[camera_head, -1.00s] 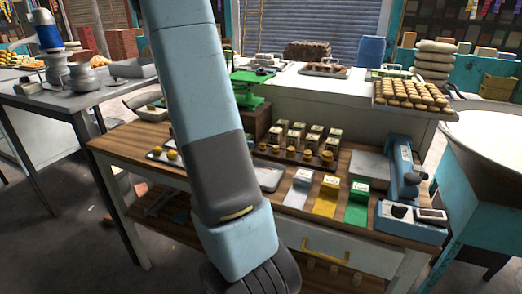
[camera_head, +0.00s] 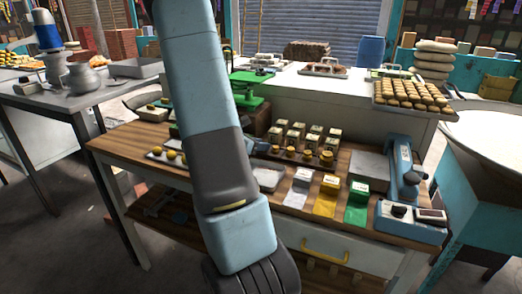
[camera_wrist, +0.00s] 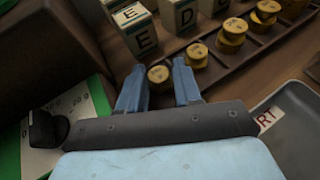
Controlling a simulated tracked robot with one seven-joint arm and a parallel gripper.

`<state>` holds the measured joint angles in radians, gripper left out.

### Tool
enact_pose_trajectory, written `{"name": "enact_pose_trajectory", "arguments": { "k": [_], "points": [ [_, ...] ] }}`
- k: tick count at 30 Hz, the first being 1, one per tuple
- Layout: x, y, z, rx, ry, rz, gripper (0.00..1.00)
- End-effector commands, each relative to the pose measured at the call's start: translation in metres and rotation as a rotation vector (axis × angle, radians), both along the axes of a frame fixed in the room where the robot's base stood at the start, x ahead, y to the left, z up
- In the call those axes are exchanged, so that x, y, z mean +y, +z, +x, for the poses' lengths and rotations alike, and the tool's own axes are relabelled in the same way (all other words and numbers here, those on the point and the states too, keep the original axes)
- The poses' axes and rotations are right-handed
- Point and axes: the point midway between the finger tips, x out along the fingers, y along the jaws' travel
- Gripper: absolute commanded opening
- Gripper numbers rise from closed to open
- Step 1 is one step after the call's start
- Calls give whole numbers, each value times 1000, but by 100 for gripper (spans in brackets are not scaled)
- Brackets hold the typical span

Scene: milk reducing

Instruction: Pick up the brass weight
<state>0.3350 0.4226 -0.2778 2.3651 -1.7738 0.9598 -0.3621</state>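Several brass weights stand in a dark slotted tray (camera_wrist: 221,72), singly and in small stacks. One small round brass weight (camera_wrist: 158,74) at the tray's near end shows between the tips of my gripper (camera_wrist: 159,82) in the wrist view. My gripper is open, with a blue finger on each side of that weight; I cannot tell if either finger touches it. A larger brass weight (camera_wrist: 197,51) sits just right of the right fingertip.
Letter-marked boxes (camera_wrist: 138,27) stand close behind the tray. A dark block (camera_wrist: 48,48) and a green-and-white device with a black knob (camera_wrist: 47,129) lie left. A grey pan (camera_wrist: 291,124) is at right. The wooden bench (camera_head: 296,197) also carries a blue scale (camera_head: 402,172).

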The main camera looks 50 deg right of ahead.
Motion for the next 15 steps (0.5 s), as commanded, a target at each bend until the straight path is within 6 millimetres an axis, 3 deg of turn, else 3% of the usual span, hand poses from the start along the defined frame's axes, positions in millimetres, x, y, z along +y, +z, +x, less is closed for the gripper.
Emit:
{"name": "enact_pose_trajectory", "arguments": {
  "k": [2, 12, 15],
  "points": [
    [0, 0, 0, 0, 0, 0, 34],
    [1, 0, 0, 0, 0, 0, 1],
    [0, 0, 0, 0, 0, 0, 0]
  ]
}}
